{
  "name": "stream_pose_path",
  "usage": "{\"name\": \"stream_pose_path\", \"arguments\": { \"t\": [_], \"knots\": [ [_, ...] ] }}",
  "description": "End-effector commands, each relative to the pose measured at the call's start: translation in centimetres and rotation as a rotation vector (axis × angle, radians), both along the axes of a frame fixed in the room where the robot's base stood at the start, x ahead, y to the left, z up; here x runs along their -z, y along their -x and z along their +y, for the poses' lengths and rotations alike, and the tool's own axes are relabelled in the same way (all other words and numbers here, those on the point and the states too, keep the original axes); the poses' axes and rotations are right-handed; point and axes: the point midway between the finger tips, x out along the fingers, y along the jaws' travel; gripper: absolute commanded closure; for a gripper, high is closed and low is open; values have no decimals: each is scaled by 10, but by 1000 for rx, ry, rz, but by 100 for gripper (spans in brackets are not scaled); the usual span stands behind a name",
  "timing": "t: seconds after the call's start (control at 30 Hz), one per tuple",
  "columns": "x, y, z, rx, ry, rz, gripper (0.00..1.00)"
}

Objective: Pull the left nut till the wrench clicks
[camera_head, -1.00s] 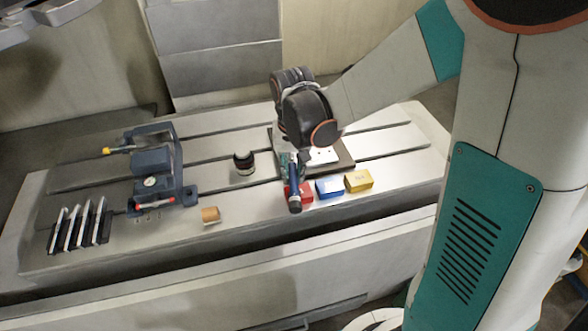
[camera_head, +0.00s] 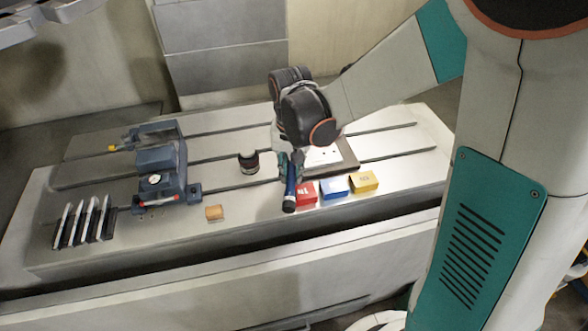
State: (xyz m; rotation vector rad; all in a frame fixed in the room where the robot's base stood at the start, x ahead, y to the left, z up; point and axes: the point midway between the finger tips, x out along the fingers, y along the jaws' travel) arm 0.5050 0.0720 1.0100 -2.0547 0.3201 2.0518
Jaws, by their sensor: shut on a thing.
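My gripper (camera_head: 291,160) is shut on a blue wrench (camera_head: 290,188) with a dark end. The wrench points toward the table's front edge, beside the red box. My wrist covers the wrench's far end and the left part of the mould base plate (camera_head: 345,153). The left nut is hidden, so I cannot tell whether the wrench sits on it. The plate's pale top shows small dark spots at its right part.
Red (camera_head: 306,194), blue (camera_head: 334,186) and yellow (camera_head: 363,181) boxes stand in front of the plate. A dark round object (camera_head: 248,163), a wooden block (camera_head: 214,213), a blue-grey vise (camera_head: 160,172) and a rack (camera_head: 84,222) are to the left. The slotted table (camera_head: 250,235) has free room at its front.

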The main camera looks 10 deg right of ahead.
Motion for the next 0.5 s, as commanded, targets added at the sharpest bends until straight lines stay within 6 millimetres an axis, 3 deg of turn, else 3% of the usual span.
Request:
{"name": "stream_pose_path", "arguments": {
  "t": [0.5],
  "knots": [
    [2, 0, 6, 31, -4, 3, 100]
  ]
}}
